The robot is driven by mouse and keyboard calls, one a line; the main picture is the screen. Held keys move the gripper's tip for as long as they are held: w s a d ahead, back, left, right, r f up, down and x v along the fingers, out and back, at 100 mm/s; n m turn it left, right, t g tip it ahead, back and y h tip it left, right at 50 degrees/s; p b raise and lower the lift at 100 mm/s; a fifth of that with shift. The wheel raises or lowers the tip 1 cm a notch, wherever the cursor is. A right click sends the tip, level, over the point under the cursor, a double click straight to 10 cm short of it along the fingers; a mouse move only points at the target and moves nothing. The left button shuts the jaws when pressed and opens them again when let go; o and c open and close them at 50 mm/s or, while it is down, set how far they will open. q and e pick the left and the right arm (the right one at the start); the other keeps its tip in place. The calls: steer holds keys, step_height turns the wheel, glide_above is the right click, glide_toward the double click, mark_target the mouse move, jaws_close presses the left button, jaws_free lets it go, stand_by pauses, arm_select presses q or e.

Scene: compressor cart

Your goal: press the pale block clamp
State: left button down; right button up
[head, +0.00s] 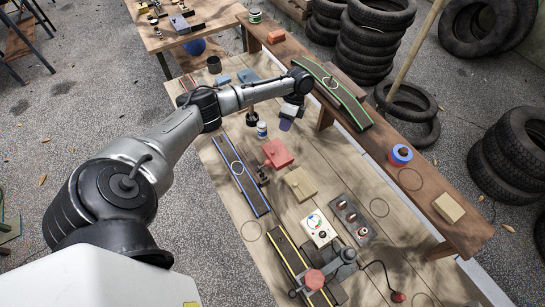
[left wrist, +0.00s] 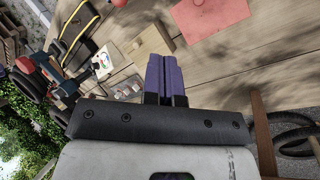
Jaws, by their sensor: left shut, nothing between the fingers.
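A pale tan block (head: 300,184) lies on the wooden table in the head view, near the red block (head: 278,153). It also shows in the left wrist view (left wrist: 150,41), just beyond my fingertips in the picture. A small dark clamp-like piece (head: 263,175) stands by the red and pale blocks; I cannot tell which block it belongs to. My left gripper (head: 286,124) hangs above the table, up the picture from the red block. Its purple fingers (left wrist: 166,72) are together and empty. It appears apart from both blocks. My right gripper is in neither view.
A blue-edged rail (head: 241,177) lies left of the blocks. A white panel with a dial (head: 319,228) and a grey switch plate (head: 350,217) lie below. A second tan block (head: 448,207) sits on the raised shelf at right. A small bottle (head: 262,130) stands near my gripper.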

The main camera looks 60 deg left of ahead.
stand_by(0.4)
arm_select(q)
steer(key=s+d+f+p, duration=0.2)
steer(key=s+d+f, duration=0.2)
steer(key=s+f, duration=0.3)
steer(key=shift+d+f+p, duration=0.15)
steer(key=shift+f+p, duration=0.25)
steer(key=shift+f, duration=0.25)
